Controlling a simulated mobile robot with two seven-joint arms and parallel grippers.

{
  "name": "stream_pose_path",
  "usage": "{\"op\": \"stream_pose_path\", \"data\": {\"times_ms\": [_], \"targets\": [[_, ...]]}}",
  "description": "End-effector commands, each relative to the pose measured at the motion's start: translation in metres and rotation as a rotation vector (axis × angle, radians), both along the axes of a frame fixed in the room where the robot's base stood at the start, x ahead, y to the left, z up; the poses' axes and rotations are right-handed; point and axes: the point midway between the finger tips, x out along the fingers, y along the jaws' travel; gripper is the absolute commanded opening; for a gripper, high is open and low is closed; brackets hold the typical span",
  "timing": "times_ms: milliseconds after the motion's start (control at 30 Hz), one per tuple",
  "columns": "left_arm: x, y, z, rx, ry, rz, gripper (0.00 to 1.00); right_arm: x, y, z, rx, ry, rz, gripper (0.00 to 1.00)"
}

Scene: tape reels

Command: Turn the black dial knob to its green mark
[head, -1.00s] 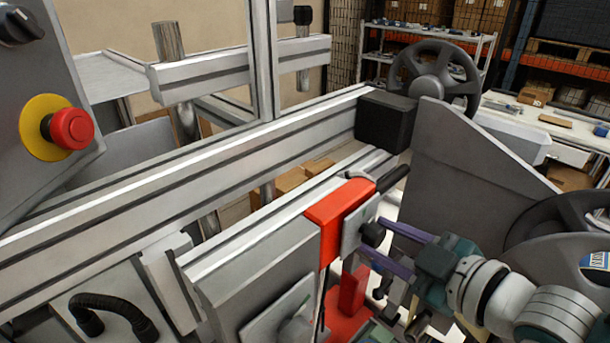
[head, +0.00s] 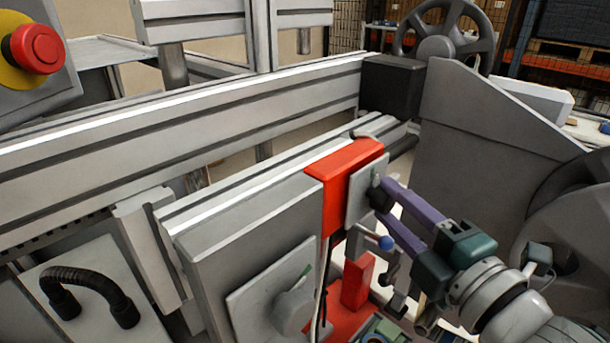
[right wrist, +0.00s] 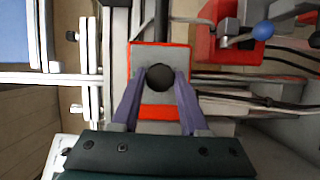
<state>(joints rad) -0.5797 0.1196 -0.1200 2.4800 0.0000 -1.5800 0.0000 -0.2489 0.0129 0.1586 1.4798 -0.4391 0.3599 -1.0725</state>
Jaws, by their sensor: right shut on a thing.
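The black dial knob (right wrist: 160,77) sits on a pale plate on a red block, which shows in the head view as a red housing (head: 341,172) with a grey plate (head: 366,188). My right gripper (right wrist: 160,84) has its two purple fingers on either side of the knob, shut on it. In the head view the right gripper (head: 380,196) reaches the plate from the right, and its fingers mostly cover the knob. My left gripper is not in view.
A grey knob (head: 294,311) with a green mark (head: 305,272) is on a panel at lower centre. A blue-tipped lever (head: 386,243) is just below the right gripper. Other fixtures are a red button (head: 37,48), a black hose handle (head: 88,283) and a handwheel (head: 444,30).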

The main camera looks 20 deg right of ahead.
Motion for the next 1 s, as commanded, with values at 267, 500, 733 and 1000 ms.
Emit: {"op": "stream_pose_path", "data": {"times_ms": [267,500,733,1000], "targets": [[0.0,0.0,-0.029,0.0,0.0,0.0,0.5,0.0,0.001,-0.005,-0.156,-0.066,0.001,0.0],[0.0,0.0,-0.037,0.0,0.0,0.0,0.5,0.0,0.001,-0.004,-0.225,-0.092,0.002,0.0],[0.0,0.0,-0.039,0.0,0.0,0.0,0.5,0.0,0.001,-0.003,-0.244,-0.099,0.003,0.0],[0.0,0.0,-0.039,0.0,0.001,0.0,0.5,0.0,0.001,-0.002,-0.243,-0.099,0.003,0.0]]}}
